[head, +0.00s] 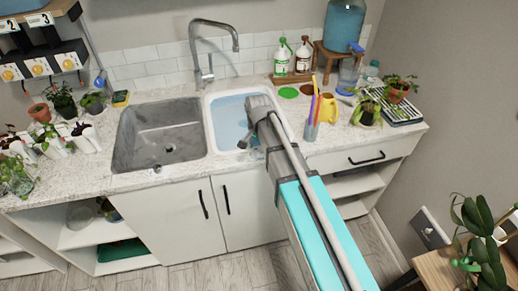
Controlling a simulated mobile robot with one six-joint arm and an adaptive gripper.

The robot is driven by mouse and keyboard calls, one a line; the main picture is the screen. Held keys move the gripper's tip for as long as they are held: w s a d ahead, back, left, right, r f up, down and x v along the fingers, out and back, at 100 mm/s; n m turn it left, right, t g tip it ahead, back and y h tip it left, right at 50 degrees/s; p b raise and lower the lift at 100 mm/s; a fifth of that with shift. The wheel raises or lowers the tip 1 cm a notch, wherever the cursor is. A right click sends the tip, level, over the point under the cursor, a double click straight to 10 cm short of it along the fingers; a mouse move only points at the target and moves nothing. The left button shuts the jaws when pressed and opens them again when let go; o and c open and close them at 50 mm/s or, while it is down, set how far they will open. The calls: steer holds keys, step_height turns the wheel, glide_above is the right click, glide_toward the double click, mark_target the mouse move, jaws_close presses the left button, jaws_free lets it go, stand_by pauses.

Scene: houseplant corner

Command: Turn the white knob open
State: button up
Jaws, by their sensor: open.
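I cannot make out a white knob clearly in the head view. A wall unit (38,67) at the upper left carries white panels with round yellow-orange marks; its number tags 2 and 3 sit above. Whether any of these is a knob is too small to tell. My gripper (246,141) is open over the right basin (212,112), which holds blue water. My own arm hides the basin's right part. The gripper is well apart from the wall unit, and nothing shows between its fingers.
A grey sink (160,150) and a tall faucet (207,50) are left of and behind my gripper. Potted plants (60,97) crowd the left counter. A cup of coloured sticks (311,130), a yellow watering can (328,107) and a blue water jug (343,25) stand right.

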steer(key=shift+c, duration=0.2)
jaws_close()
steer(key=shift+n, duration=0.5)
steer(key=n, duration=0.3)
steer(key=shift+n, duration=0.3)
steer(key=n, duration=0.4)
steer(key=shift+n, duration=0.3)
steer(key=n, duration=0.8)
steer(key=shift+n, duration=0.3)
